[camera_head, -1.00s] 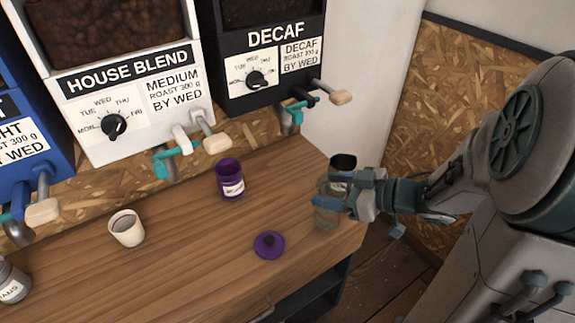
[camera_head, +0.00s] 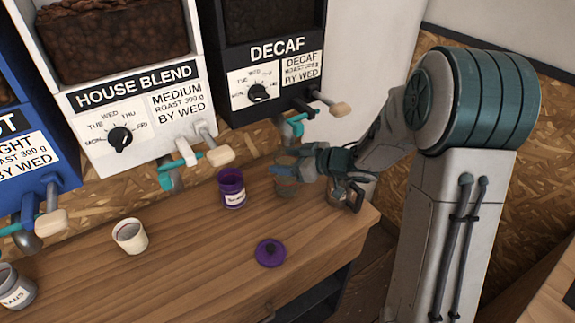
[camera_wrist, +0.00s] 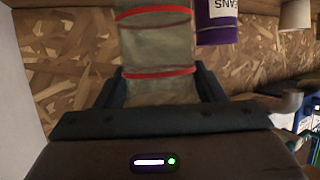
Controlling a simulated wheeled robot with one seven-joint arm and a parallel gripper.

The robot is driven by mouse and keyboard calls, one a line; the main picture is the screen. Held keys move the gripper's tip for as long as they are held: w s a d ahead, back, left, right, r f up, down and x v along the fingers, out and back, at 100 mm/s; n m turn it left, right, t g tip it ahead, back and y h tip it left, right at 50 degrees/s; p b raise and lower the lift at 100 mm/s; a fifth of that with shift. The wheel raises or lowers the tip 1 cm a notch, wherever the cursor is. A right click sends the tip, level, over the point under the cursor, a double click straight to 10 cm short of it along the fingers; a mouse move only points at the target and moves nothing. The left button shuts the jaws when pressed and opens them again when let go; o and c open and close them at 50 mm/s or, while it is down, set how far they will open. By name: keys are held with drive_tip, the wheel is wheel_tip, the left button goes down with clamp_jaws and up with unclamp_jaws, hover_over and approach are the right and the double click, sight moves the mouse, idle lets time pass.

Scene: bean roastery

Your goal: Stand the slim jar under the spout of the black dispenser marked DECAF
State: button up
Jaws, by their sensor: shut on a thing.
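The slim jar (camera_head: 285,188) is clear glass and upright in my gripper (camera_head: 292,168). The wrist view shows the jar (camera_wrist: 157,48) with red bands, between my two fingers (camera_wrist: 160,88).
A purple open canister (camera_head: 232,190) stands left of the jar. A purple lid (camera_head: 270,253) lies in front. A cream cup (camera_head: 130,236) is further left. A glass vessel (camera_head: 342,192) stands behind my wrist near the counter's right edge. The white HOUSE BLEND dispenser (camera_head: 140,100) is beside DECAF.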

drive_tip(key=shift+f, duration=0.9)
drive_tip(key=shift+f, duration=0.15)
drive_tip(key=o, duration=1.5)
